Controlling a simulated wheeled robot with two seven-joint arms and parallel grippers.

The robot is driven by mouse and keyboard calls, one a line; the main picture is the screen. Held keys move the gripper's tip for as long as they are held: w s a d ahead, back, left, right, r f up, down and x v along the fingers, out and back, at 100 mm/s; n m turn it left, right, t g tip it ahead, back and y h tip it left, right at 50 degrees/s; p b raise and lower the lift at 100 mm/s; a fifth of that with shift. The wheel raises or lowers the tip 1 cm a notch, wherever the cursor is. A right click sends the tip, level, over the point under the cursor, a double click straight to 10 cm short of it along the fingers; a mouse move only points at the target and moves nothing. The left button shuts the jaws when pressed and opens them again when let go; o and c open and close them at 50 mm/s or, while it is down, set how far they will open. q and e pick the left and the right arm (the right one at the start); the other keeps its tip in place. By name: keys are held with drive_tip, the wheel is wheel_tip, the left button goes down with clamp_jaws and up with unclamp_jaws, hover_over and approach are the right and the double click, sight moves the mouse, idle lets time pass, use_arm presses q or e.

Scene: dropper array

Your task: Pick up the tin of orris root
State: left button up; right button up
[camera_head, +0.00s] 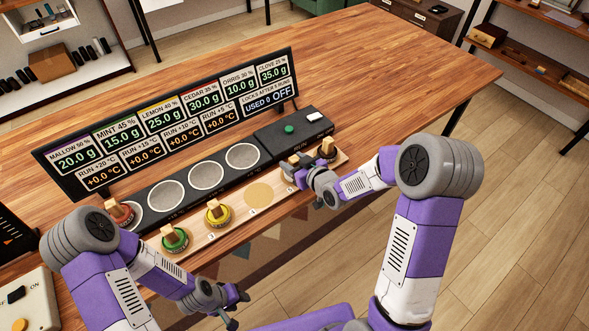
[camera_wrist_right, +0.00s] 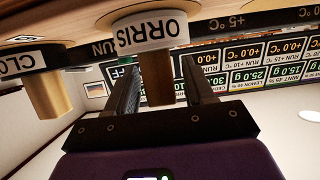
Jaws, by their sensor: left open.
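The tin of orris root (camera_wrist_right: 150,33) has a white band lettered ORRIS and a square wooden knob (camera_wrist_right: 157,78); it appears upside down in the right wrist view. My right gripper (camera_wrist_right: 158,68) is open, with one finger on each side of the knob and a gap visible on both sides. In the head view the right gripper (camera_head: 300,166) is at the right part of the wooden rack and partly hides the tin. My left gripper (camera_head: 232,306) is open and empty, in front of the table's near edge.
The clove tin (camera_head: 327,151) stands close to the right of the orris tin. A yellow tin (camera_head: 218,213), a green tin (camera_head: 174,239) and a red tin (camera_head: 120,214) stand further left. A black display (camera_head: 180,120) rises behind the black strip with several round pads (camera_head: 207,176).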

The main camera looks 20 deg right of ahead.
drive_tip(key=c, duration=0.9)
